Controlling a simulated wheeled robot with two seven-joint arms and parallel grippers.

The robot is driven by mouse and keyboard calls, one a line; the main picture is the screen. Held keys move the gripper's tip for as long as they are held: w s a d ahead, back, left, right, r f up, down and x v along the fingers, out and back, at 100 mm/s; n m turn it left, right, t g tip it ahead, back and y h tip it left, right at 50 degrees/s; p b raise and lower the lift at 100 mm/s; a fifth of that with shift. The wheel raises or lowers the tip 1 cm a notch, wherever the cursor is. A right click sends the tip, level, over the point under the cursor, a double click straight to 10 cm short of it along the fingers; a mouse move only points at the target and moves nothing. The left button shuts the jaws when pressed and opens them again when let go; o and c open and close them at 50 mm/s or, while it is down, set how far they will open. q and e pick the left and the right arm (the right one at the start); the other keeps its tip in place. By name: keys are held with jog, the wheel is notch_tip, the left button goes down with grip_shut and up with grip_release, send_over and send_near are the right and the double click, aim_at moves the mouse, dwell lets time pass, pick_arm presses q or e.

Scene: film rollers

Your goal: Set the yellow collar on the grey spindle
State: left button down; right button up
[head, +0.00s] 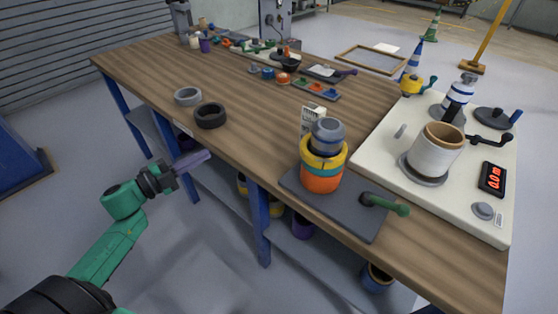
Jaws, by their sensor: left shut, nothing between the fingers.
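The yellow collar (340,161) sits around the grey spindle (327,130), whose grey top sticks up above it. Below the collar are a teal band (322,170) and an orange body (321,184). This stack stands upright on a dark plate (345,213) near the bench's front edge. Whether the collar is fully seated is too small to tell. My left gripper (206,156) is shut and empty, beyond the bench's front edge, well left of the stack and touching nothing. My right gripper is out of view.
A grey ring (188,96) and a black ring (210,115) lie on the wooden bench (260,130). A green-handled lever (388,205) lies on the plate. At right, a cream board (385,150) carries a white cylinder (436,152). The bench between rings and stack is clear.

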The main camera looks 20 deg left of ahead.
pick_arm(q)
jog(key=s+d+r+m+g+h, duration=0.3)
jog(key=d+r+m+g+h, duration=0.1)
jog(key=d+r+m, duration=0.25)
jog(key=m+g+h+b, duration=0.1)
jog(key=m+g+h, duration=0.1)
jog(key=m+g, duration=0.15)
send_near(302, 149)
jog(key=shift+m, duration=0.3)
jog(key=p+x, duration=0.2)
jog(key=x, duration=0.4)
jog(key=shift+w+d+r, duration=0.1)
jog(key=shift+w+d, duration=0.05)
jog(key=shift+d, duration=0.3)
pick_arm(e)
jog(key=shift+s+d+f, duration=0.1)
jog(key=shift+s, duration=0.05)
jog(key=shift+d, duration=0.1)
